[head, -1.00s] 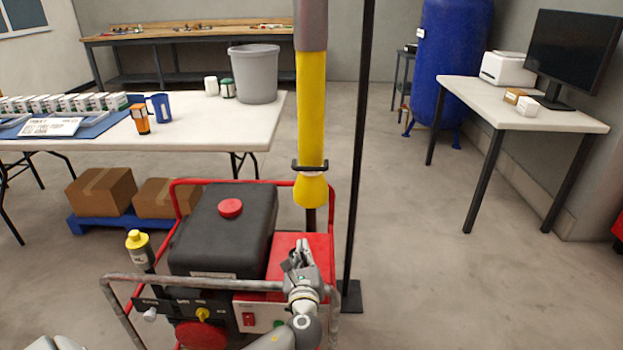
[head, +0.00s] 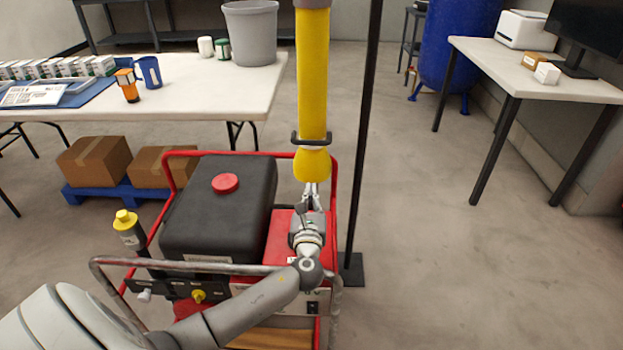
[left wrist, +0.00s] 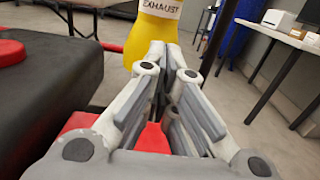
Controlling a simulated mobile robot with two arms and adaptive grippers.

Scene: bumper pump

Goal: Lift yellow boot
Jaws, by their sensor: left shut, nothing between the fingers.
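The yellow boot (head: 312,166) is the flared lower end of a yellow vertical hose (head: 312,80), held by a dark bracket above the red and black machine. In the left wrist view the boot (left wrist: 148,38) is just beyond my fingertips, below a pale band reading "EXHAUST". My left gripper (head: 311,192) is at the boot's lower edge in the head view, pointing up at it; it also shows in the left wrist view (left wrist: 172,50). Its fingers are together with nothing between them. I cannot tell whether they touch the boot. My right gripper is not in view.
The machine (head: 220,205) has a red tubular frame, a black tank and a grey front rail. A thin black post (head: 362,140) stands close right of the boot. A white table (head: 190,100) is behind at left, a desk (head: 470,50) at right. Open floor lies right of the post.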

